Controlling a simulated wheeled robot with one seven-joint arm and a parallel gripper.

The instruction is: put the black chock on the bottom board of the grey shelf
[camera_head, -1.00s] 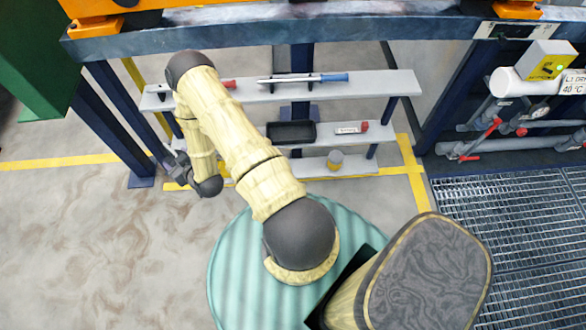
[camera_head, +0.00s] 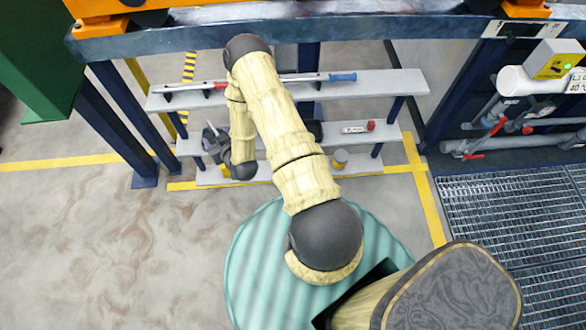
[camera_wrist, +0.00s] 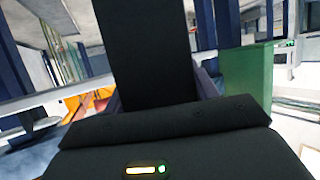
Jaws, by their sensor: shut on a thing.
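The grey shelf (camera_head: 385,86) stands behind my arm with its boards stepped towards me. Its bottom board (camera_head: 364,163) lies lowest and nearest; my arm covers its middle. My gripper (camera_head: 212,136) is at the shelf's left part, over the middle and bottom boards in the picture; its height above them is hard to tell. In the wrist view a black block, the black chock (camera_wrist: 147,50), stands between the grey fingers and fills the centre. My gripper is shut on it. In the head view the chock is small and not clearly distinct from the gripper.
A black tray (camera_head: 315,130), mostly hidden, and a red-ended tool (camera_head: 357,127) lie on the middle board. A dark blue post (camera_head: 118,115) stands left.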

